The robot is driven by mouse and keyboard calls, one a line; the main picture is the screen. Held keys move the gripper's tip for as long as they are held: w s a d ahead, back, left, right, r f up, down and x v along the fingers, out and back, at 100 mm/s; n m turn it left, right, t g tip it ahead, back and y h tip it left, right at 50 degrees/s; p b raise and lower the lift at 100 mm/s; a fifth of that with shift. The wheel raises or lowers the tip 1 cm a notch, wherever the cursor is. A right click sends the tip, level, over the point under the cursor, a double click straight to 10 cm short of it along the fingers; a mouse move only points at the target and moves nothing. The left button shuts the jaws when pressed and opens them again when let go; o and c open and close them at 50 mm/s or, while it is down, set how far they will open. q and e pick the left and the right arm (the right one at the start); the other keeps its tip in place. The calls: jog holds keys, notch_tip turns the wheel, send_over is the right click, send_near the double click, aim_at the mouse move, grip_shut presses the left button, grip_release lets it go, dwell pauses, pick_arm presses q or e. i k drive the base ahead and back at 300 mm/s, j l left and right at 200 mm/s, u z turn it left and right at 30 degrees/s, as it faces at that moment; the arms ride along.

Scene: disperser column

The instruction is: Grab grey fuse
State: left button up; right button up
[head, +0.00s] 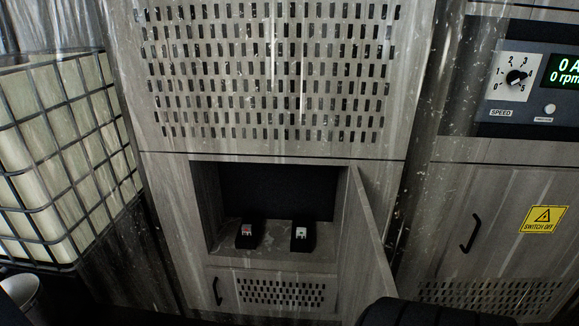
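An open compartment (204,205) in the cabinet holds two small black blocks side by side on its floor. The right block (299,245) has a pale grey-white piece (300,232) on it, which may be the grey fuse; it is too small to be sure. The left block (246,241) has a piece with red and pale parts (247,229). Neither of my grippers can be made out in the head view.
The compartment's door (368,235) stands open on the right side. A caged pale tank (70,150) stands at the left. A control panel (520,75) and a closed door with a black handle (468,234) are at the right. A dark ribbed shape fills the bottom right edge.

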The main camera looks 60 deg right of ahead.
aim_at(247, 229)
jog(key=i+z, duration=0.7)
jog(key=z, duration=0.2)
jog(key=i+j+z, duration=0.25)
jog(key=z, duration=0.2)
jog(key=i+j+z, duration=0.3)
jog(key=z, duration=0.15)
jog(key=i+j+z, duration=0.2)
jog(key=j+z, duration=0.25)
